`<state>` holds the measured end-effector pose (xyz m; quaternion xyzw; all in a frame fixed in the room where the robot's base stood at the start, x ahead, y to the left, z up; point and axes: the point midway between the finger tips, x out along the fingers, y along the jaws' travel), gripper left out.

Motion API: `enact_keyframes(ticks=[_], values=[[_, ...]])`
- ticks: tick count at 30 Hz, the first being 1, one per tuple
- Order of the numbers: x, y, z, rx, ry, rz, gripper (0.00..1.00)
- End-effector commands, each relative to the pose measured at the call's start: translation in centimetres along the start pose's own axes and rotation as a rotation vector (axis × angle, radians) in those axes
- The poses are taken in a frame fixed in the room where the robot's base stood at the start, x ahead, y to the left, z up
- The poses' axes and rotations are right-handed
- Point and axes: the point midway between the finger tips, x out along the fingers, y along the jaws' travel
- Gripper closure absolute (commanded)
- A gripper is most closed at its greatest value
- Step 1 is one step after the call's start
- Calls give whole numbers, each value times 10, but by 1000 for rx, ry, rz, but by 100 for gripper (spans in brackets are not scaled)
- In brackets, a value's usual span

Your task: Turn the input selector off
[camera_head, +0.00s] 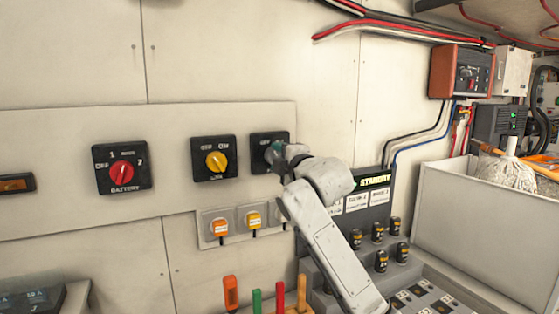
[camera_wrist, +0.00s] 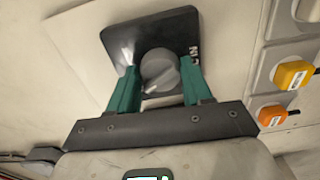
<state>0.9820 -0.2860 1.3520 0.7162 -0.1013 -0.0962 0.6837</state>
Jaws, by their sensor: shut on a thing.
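A black square switch plate (camera_head: 261,141) is on the white panel, the rightmost of three rotary switches in the head view. My gripper (camera_head: 277,156) is at it and hides its knob and most of its lettering there. In the wrist view, a round grey knob (camera_wrist: 158,66) stands on the black plate (camera_wrist: 122,40). The green fingers of my gripper (camera_wrist: 159,76) lie on either side of the knob, shut on it. A pale mark shows at the knob's lower left. White lettering right of the knob is partly covered, so I cannot read the full label or setting.
Left of it are a switch with a yellow knob (camera_head: 216,161) and a red-knobbed battery switch (camera_head: 121,173). Orange (camera_head: 220,228) and yellow (camera_head: 254,220) small switches sit just below. Coloured tool handles (camera_head: 231,294) stand lower down. A console (camera_head: 375,210) and white bin (camera_head: 455,225) are at right.

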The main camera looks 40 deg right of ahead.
Motion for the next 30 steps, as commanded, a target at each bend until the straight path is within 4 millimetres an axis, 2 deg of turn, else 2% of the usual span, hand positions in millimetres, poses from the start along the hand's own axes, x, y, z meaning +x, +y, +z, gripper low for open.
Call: enact_keyframes(ticks=[20,21,28,30], values=[[1,-3,-2,-64,2,-5,81],[1,-3,-2,-64,2,-5,48],[0,-2,-1,-62,1,-3,26],[0,-1,-1,-62,1,-2,26]])
